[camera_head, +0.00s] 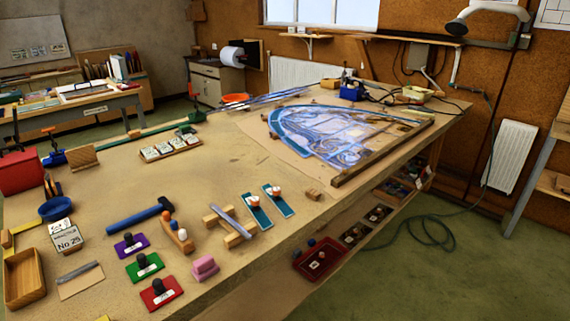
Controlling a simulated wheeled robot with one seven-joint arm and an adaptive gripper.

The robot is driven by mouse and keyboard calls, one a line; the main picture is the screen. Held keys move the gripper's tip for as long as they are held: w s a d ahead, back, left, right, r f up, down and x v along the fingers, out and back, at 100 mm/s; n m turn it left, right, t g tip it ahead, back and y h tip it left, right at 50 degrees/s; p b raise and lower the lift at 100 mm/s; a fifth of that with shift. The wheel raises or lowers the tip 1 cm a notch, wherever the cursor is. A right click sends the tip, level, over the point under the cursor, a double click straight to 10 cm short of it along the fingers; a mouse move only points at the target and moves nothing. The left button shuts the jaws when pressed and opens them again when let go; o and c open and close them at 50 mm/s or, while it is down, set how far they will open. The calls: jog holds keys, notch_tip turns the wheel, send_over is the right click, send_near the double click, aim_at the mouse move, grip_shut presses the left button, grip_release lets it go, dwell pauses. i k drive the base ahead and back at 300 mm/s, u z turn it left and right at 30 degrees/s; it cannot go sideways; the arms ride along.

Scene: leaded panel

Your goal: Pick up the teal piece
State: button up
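Two narrow teal pieces lie side by side near the middle of the workbench (200,185). The left teal piece (262,219) carries a small knob with orange and white on it. The right teal piece (284,209) also carries an orange and white knob. I cannot tell from this view which of them is the task's piece. The leaded panel (335,135) behind them has a teal curved border. My gripper is not in view.
A wooden stand holding a grey bar (230,222) sits just left of the teal pieces. A small wooden block (313,194) lies to their right. Purple (130,246), green (145,267) and red (161,293) pieces and a blue hammer (135,217) lie further left.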

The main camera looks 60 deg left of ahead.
aim_at(252, 202)
jog(key=u, duration=0.05)
jog(key=i, duration=0.4)
jog(key=u, duration=2.35)
